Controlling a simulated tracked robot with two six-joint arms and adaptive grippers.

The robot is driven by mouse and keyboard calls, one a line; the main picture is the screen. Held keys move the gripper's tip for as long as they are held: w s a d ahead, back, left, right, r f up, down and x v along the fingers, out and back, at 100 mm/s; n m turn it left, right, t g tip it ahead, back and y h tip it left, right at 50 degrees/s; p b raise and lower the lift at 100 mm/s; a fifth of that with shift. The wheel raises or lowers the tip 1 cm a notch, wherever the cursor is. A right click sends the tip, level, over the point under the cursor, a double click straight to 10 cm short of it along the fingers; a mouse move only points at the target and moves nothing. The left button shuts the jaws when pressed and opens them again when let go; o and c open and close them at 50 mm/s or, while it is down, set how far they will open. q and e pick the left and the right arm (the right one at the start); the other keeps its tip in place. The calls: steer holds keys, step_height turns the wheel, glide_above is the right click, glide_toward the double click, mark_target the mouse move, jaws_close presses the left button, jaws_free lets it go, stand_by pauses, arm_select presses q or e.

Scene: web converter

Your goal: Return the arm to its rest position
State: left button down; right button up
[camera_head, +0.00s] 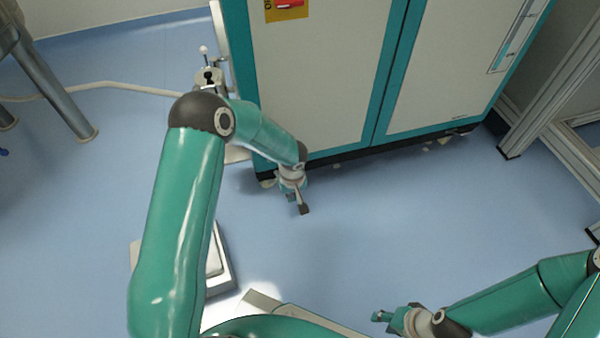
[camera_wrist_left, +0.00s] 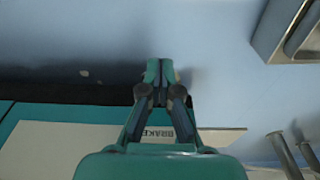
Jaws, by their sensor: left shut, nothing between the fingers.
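My left arm comes in from the left in the head view and bends at its elbow toward the cabinet. My left gripper (camera_head: 304,209) hangs in front of the cabinet's lower edge, over the floor. In the left wrist view the left gripper (camera_wrist_left: 160,66) has its fingers together with nothing between them. My right gripper (camera_head: 378,316) is at the bottom right of the head view, low and apart from everything. Its fingers are too small there to tell whether they are open.
A grey and teal cabinet (camera_head: 320,75) with a red switch (camera_head: 289,3) stands behind the left gripper. A metal frame (camera_head: 560,90) stands at right, metal legs (camera_head: 55,85) at left. Blue floor (camera_head: 400,220) between the grippers is clear.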

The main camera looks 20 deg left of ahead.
arm_select(q)
steer(key=s+d+m+g+h+p, duration=0.1)
steer(key=s+d+m+h+p, duration=0.15)
steer(key=s+d, duration=0.65)
steer(key=s+d+m+g+h+p, duration=0.1)
steer(key=s+d+h+p, duration=0.15)
steer(key=s, duration=1.35)
step_height(320, 180, up, 39)
steer(key=w+m+t+p, duration=0.1)
steer(key=w+m+p, duration=0.1)
steer(key=p, duration=3.5)
steer(key=shift+w+a+t, duration=0.15)
steer(key=shift+a+t, duration=0.15)
arm_select(e)
step_height(320, 180, up, 42)
arm_select(q)
steer(key=shift+f+m, duration=0.15)
steer(key=shift+m, duration=0.1)
arm_select(e)
steer(key=shift+c, duration=0.2)
